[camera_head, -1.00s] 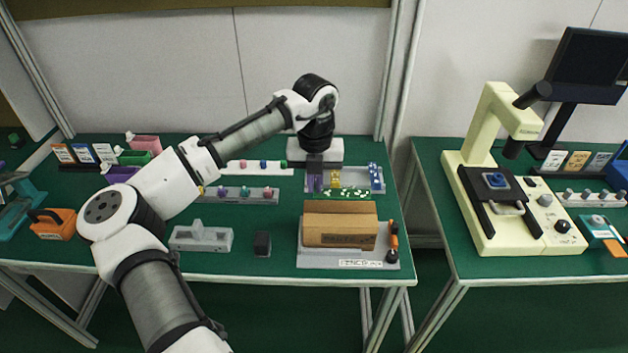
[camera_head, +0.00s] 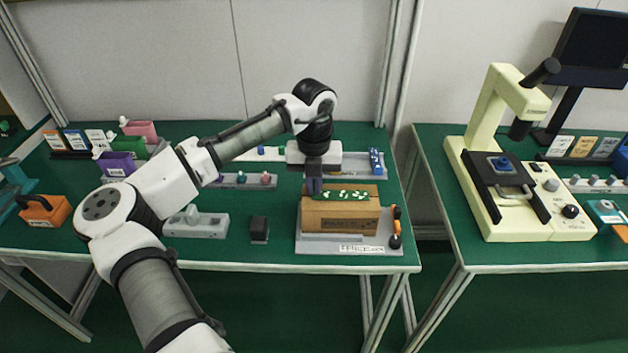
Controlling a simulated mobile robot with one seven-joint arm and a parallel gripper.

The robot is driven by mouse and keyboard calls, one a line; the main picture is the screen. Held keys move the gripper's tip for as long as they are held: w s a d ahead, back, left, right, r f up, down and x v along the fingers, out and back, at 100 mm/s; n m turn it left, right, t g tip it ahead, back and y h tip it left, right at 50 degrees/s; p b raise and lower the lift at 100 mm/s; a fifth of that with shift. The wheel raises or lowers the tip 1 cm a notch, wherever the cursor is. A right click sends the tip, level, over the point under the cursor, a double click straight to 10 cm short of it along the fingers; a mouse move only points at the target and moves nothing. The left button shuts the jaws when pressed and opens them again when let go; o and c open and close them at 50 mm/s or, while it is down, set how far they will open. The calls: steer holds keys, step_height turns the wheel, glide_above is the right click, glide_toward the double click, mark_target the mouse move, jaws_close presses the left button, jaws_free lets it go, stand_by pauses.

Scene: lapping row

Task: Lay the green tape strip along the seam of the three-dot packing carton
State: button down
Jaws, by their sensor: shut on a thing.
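The brown packing carton (camera_head: 341,222) sits on a grey labelled base near the front right of the green bench. Dark print shows on its front face; I cannot make out three dots. The green tape strip (camera_head: 345,195), with pale patches, lies lengthwise across the carton's top as seen from here. I cannot tell whether it touches the carton. My gripper (camera_head: 315,188) is shut on the strip's left end, above the carton's left part. The seam under the strip is hidden.
A black block (camera_head: 259,229) and a grey fixture (camera_head: 196,224) stand left of the carton. An orange-handled tool (camera_head: 396,226) lies close on its right. My arm hides part of the racks behind. A cream microscope (camera_head: 503,160) stands on the right bench.

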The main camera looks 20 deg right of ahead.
steer(key=c, duration=1.5)
jaws_free()
step_height(320, 180, up, 14)
steer(key=shift+f+b, duration=0.1)
steer(key=shift+b, duration=0.7)
